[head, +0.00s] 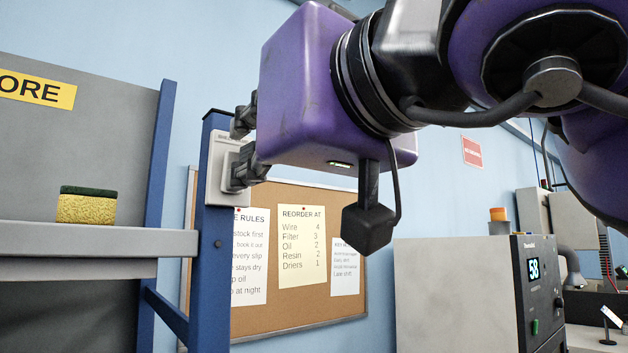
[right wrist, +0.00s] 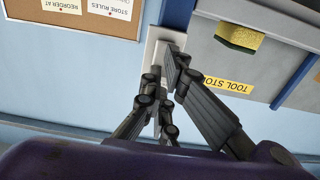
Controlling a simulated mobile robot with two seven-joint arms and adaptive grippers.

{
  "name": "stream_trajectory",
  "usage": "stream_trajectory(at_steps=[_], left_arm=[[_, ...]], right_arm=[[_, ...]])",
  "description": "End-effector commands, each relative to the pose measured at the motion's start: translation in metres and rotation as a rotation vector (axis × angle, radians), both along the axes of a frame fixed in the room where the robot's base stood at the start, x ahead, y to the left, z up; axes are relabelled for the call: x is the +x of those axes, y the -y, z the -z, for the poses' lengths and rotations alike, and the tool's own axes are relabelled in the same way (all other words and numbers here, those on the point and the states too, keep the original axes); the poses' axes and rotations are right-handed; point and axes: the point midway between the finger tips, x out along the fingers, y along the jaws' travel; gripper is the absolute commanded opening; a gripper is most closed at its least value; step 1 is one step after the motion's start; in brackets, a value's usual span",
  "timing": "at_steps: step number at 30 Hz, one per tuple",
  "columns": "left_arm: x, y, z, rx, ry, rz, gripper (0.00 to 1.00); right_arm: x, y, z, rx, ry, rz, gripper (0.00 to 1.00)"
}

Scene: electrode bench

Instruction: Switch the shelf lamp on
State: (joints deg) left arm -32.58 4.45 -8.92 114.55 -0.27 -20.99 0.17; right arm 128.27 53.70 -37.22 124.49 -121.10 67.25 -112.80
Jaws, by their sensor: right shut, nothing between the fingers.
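A white switch plate (head: 215,182) is fixed to the blue post of the shelf in the head view. It also shows in the right wrist view (right wrist: 155,44), partly covered by my fingers. My right gripper (head: 238,160) is shut and empty, with its fingers right at the front of the plate. In the right wrist view the gripper (right wrist: 167,64) reaches over the plate. I cannot tell whether it touches, and the fingers hide much of the rocker, so its position is unclear. The lamp itself is not visible. My left gripper is not in view.
The shelf (head: 90,238) holds a yellow and green sponge (head: 86,206) left of the post. A cork notice board (head: 262,312) with pinned papers hangs behind. A grey instrument with a lit display (head: 534,268) stands at the right.

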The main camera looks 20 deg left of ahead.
Motion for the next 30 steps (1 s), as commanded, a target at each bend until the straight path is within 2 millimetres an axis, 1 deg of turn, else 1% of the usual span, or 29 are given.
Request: stream_trajectory(at_steps=[15, 20, 30], left_arm=[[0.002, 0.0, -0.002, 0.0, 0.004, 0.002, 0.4], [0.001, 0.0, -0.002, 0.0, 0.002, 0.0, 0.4], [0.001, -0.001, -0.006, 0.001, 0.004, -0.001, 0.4]], right_arm=[[0.005, -0.006, 0.0, 0.002, 0.001, 0.0, 0.0], [-0.001, 0.002, -0.001, 0.001, 0.002, 0.001, 0.0], [-0.018, 0.023, -0.002, 0.002, 0.003, 0.0, 0.0]])
